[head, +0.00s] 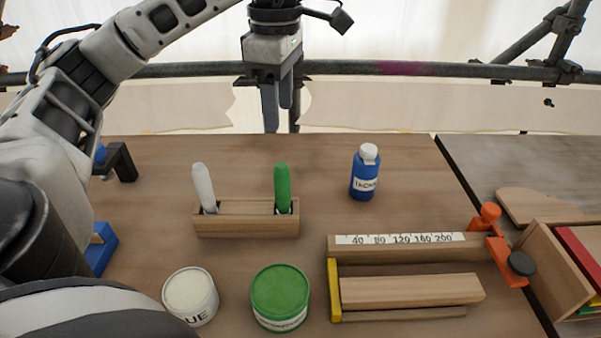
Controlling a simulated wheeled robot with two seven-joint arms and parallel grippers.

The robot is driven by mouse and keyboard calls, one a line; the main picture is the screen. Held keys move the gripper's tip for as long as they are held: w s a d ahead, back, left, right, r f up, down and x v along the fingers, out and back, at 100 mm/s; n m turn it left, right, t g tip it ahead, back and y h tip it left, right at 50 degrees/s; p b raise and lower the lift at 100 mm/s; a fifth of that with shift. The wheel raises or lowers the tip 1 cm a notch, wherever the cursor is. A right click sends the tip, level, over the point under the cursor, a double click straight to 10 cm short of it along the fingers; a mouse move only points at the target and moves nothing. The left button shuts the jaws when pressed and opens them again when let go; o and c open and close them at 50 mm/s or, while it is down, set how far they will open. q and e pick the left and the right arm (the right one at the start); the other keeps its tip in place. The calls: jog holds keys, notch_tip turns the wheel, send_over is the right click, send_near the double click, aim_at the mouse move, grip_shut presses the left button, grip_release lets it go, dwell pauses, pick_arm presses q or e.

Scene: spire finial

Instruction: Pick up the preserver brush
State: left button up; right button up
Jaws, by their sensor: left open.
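A brush with a green handle (282,187), which I take to be the preserver brush, stands upright in the right end of a wooden holder (246,222). Its lower end is hidden inside the holder. A brush with a white handle (203,186) leans slightly in the left end. My left gripper (278,117) points down beyond the table's far edge in the picture, above and apart from the green handle. Its fingers are open and empty. My right gripper is not in view.
A green tin (280,292) and a white glue tin (190,294) stand in front of the holder. A blue bottle (365,173) stands to its right. A wooden jig with a ruler (410,240) and an orange clamp (506,262) lies at right. Table behind the holder is clear.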

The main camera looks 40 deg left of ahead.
aim_at(281, 165)
pick_arm(q)
jog(key=f+b, duration=0.1)
jog(key=f, duration=0.1)
jog(key=f+b, duration=0.1)
jog(key=f, duration=0.2)
jog(key=f+b, duration=0.1)
jog(key=f, duration=0.2)
jog(key=shift+s+f, duration=0.15)
jog(key=shift+s, duration=0.2)
jog(key=shift+w+d+f, duration=0.1)
jog(key=shift+f, duration=1.4)
jog(key=shift+w+f, duration=0.1)
jog(key=shift+f, duration=1.35)
jog(key=c, duration=1.1)
